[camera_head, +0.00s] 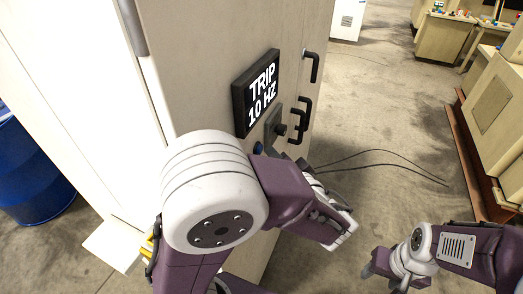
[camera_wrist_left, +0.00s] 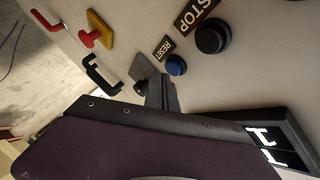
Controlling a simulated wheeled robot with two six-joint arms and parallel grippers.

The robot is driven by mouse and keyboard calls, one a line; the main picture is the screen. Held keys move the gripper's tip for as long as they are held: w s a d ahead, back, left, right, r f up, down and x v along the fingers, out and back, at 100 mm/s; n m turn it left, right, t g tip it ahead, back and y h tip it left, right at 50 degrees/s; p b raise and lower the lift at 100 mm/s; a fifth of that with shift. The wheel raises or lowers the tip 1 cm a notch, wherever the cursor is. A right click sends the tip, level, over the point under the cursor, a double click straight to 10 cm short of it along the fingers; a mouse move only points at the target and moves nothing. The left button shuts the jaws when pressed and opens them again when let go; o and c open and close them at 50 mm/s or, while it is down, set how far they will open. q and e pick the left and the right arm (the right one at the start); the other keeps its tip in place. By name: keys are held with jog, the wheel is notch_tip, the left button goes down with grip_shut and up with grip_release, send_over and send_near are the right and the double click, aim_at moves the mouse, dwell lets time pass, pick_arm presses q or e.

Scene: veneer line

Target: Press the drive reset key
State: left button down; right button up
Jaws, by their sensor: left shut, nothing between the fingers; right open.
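The blue reset key (camera_wrist_left: 176,65) is a round button on the pale cabinet front, beside a small RESET label (camera_wrist_left: 163,47) in the left wrist view. In the head view a sliver of the blue key (camera_head: 258,148) shows just above my left arm. My left gripper (camera_wrist_left: 160,93) is shut and empty, its dark fingers close beside the key in the picture; contact is not visible. In the head view its fingertips are hidden behind my arm. My right gripper (camera_head: 385,274) is open and empty, away from the cabinet at lower right.
A larger black button (camera_wrist_left: 212,37) sits beside the STOP label (camera_wrist_left: 196,12). The display (camera_head: 257,92) reads TRIP 10 HZ. Cables (camera_head: 385,160) stick out over open floor.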

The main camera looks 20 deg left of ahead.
pick_arm(q)
jog(key=shift+a, duration=0.2)
jog(key=shift+a+b, duration=0.4)
dwell(0.6)
jog(key=shift+d, duration=0.85)
jog(key=d+b, duration=0.1)
jog(key=d, duration=0.4)
jog(key=shift+s, duration=0.1)
dwell(0.8)
